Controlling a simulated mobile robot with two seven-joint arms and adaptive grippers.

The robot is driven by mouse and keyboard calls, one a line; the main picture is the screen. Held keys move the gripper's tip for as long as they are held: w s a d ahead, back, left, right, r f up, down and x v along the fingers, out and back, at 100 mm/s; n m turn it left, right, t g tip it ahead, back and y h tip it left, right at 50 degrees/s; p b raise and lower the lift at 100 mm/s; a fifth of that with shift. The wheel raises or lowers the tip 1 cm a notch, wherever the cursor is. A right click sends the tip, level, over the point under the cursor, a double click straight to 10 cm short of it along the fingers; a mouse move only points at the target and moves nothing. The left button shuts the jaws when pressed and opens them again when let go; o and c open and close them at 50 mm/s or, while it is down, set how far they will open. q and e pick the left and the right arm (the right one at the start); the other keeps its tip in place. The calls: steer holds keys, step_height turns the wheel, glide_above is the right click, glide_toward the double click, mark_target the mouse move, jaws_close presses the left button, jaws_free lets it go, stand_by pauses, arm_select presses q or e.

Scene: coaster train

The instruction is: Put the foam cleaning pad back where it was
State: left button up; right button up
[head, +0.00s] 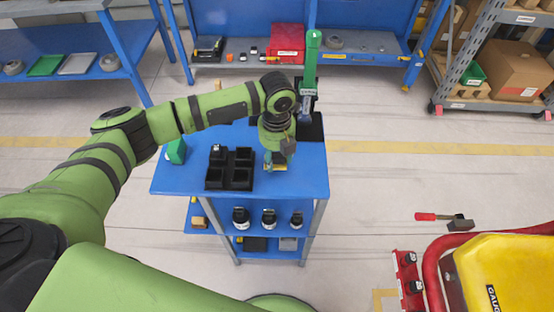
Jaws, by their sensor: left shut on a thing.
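My left gripper (277,162) is low over the blue cart top (310,178), just right of the black compartment tray. It points down and is shut on a small yellowish piece (279,167), which looks like the foam cleaning pad. The fingers hide most of the pad, and I cannot tell whether it touches the cart top. My right gripper is not in view.
The black compartment tray (229,182) and a green block (176,151) stand left of the gripper. An upright green tool (311,62) stands behind it. Several dark round items sit on the shelf below. The cart top's front right corner is clear.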

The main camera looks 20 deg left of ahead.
mark_target(277, 163)
arm_select(q)
step_height(277, 163, down, 2)
steer(key=shift+s+f+p, duration=0.1)
steer(key=shift+f+p, duration=0.15)
steer(key=shift+p, duration=0.15)
steer(key=shift+f, duration=0.5)
steer(key=shift+f, duration=0.1)
steer(key=o, duration=1)
step_height(277, 163, up, 12)
steer(key=shift+r+b, duration=0.15)
steer(key=shift+b, duration=0.9)
